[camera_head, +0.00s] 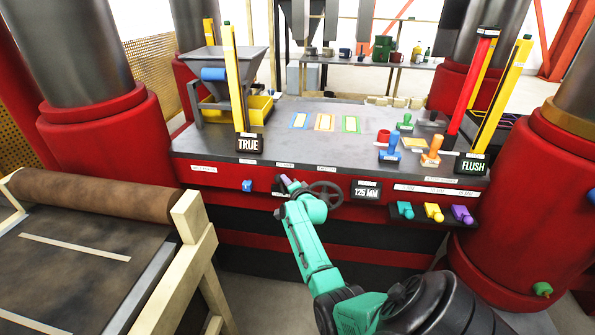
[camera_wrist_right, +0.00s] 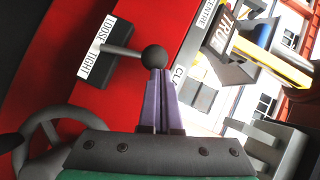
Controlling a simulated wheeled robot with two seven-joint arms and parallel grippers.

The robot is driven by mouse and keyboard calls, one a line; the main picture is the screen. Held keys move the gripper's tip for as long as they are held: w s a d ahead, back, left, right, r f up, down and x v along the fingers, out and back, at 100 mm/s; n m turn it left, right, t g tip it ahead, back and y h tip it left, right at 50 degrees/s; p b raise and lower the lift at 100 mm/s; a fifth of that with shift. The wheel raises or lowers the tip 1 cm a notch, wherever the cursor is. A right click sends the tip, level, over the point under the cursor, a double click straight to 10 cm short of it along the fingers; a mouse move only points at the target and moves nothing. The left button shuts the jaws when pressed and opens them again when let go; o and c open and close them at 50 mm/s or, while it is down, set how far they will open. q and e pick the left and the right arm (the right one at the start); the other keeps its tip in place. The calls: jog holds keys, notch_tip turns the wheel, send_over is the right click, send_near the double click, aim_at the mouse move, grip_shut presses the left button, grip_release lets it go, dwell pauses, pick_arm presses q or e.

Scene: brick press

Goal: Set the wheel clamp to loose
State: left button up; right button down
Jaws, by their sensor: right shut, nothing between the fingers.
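The wheel clamp is a small lever with a grey rod and a round black knob (camera_wrist_right: 153,57), standing out from a dark block on the red press front. Its white label (camera_wrist_right: 98,47) reads LOOSE and TIGHT; I cannot tell which setting the lever is at. My right gripper (camera_wrist_right: 161,72) has its purple fingers shut and empty, with the tips right at the knob; whether they touch it is unclear. In the head view my right gripper (camera_head: 287,183) is at the press front, left of the handwheel (camera_head: 324,195), and mostly hides the clamp. My left gripper is not in view.
The handwheel rim (camera_wrist_right: 45,140) is close beside my right gripper in the wrist view. A blue knob (camera_head: 247,185) is to the left on the front, and a 125 MM display (camera_head: 366,190) to the right. A roller table (camera_head: 95,255) fills the lower left.

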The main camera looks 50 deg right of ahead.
jog(key=shift+w+a+f, duration=0.1)
jog(key=shift+w+a, duration=0.2)
jog(key=shift+w, duration=0.6)
jog(key=shift+w+a, duration=0.15)
jog(key=shift+a, duration=0.1)
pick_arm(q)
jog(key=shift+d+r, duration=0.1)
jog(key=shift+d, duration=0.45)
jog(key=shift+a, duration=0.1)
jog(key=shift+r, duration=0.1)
